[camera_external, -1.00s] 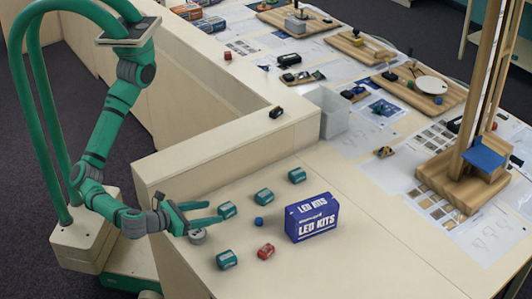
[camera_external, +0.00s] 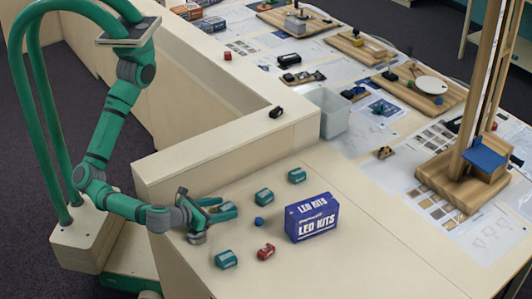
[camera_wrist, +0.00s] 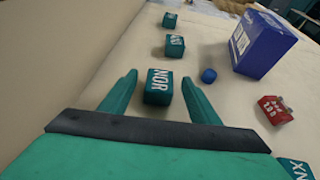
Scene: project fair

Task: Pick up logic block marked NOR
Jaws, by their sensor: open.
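The teal block marked NOR (camera_wrist: 158,88) stands between the fingers of my open gripper (camera_wrist: 160,77) in the wrist view, with a gap on both sides. In the external view my gripper (camera_external: 221,208) is low over the tabletop at that block (camera_external: 229,209), partly covering it. Two more teal blocks lie beyond: a middle one (camera_wrist: 175,46) with lettering I cannot read surely, and a far one (camera_wrist: 170,20) whose lettering looks like NOR too. A fourth teal block (camera_external: 226,259), nearer the front, shows letters NX (camera_wrist: 297,167) at the wrist view's corner.
A blue ball (camera_external: 259,222) lies right of the gripped area, near a red block (camera_external: 266,251). A blue LED KITS box (camera_external: 312,218) stands farther right. A grey round object (camera_external: 196,238) sits under my wrist. A raised wooden ledge (camera_external: 225,150) runs behind.

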